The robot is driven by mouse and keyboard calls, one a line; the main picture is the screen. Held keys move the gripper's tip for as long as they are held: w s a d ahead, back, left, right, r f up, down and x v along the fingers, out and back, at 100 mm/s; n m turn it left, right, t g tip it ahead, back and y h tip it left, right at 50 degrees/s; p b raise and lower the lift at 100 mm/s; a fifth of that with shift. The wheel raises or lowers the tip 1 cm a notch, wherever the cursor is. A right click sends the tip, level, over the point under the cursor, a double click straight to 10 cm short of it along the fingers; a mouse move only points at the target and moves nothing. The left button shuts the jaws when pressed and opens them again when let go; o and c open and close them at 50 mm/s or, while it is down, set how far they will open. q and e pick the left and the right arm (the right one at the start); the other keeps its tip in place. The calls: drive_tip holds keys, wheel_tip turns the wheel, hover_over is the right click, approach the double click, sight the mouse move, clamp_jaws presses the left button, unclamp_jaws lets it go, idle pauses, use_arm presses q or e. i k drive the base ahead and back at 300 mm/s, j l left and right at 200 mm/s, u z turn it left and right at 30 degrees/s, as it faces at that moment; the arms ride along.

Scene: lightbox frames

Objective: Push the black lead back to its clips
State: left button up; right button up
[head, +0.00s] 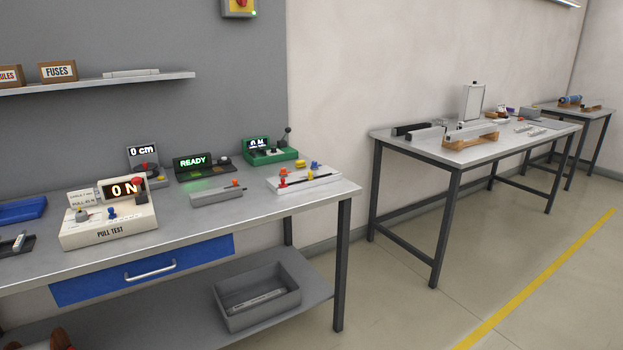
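A white board (319,186) lies near the right end of the near bench. It carries small red (283,177), yellow (315,165) and blue pieces. A thin dark strip (318,177) runs along it; it may be the black lead, but it is too small to be sure. I cannot make out the clips or whether the strip touches them. Neither of my grippers is in view.
The near bench (190,226) also holds a cream PULL TEST box (110,234), a READY display (193,163), a green meter (268,155) and a grey block (216,197). A grey bin (257,309) sits on its lower shelf. Another bench (400,141) stands right, beyond open floor.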

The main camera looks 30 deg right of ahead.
sight(310, 173)
drive_tip(key=i+l, duration=0.15)
drive_tip(key=l, duration=0.2)
drive_tip(key=i+l+u, duration=0.15)
drive_tip(key=l, duration=0.15)
drive_tip(key=i+l, duration=0.15)
drive_tip(key=l, duration=0.2)
drive_tip(key=i+l+u, duration=0.1)
drive_tip(key=l, duration=0.3)
drive_tip(key=i+l, duration=0.15)
drive_tip(key=l, duration=0.2)
drive_tip(key=i+l+u, duration=0.15)
drive_tip(key=l, duration=0.2)
